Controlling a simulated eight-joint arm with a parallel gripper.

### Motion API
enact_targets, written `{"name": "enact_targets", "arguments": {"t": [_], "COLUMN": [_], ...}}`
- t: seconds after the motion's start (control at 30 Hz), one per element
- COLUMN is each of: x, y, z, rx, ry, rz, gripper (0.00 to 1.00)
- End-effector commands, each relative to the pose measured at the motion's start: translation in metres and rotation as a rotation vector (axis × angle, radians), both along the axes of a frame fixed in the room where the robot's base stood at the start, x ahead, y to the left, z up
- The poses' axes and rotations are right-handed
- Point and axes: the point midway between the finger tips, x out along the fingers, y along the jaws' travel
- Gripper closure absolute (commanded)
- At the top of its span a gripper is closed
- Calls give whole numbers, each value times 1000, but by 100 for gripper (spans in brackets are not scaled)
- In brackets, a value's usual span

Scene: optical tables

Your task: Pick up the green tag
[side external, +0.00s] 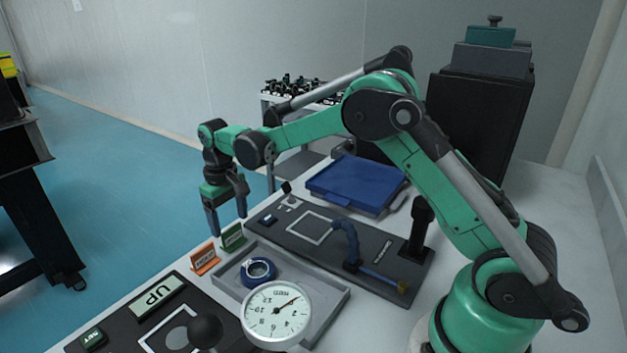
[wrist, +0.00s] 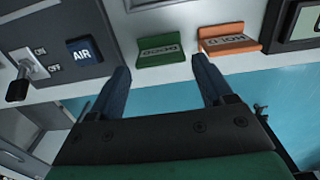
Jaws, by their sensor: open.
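The green tag (side external: 233,237) stands near the table's far edge, between the orange tag and the dark panel. The fingers look apart from the tag.
The orange tag (side external: 205,259) stands close beside the green one, near the right finger in the wrist view. A grey tray (side external: 327,313) holds a blue tape roll (side external: 258,272). A dial gauge (side external: 277,314), a dark panel (side external: 385,248) with switches and a blue case (side external: 355,184) are nearby.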

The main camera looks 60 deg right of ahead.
Motion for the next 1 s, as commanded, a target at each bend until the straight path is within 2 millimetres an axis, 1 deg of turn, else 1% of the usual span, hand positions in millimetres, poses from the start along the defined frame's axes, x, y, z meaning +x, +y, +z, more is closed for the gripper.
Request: {"name": "enact_targets", "arguments": {"t": [0.03,0.1,0.23,0.33,0.53,0.57,0.6,0.67,0.7,0.73,0.77,1.0], "x": [0,0,0,0,0,0,0,0,0,0,0,0], "y": [0,0,0,0,0,0,0,0,0,0,0,0], "z": [-8,-18,-30,-34,-34,-34,-34,-34,-33,-33,-33,-32], "rx": [0,0,0,0,0,0,0,0,0,0,0,0], "ry": [-1,-1,-2,-2,-2,-2,-2,-2,-2,-2,-2,-2], "rz": [0,0,0,0,0,0,0,0,0,0,0,0], "gripper": [26,26,26,26,26,32,43,60,72,80,84,85]}}
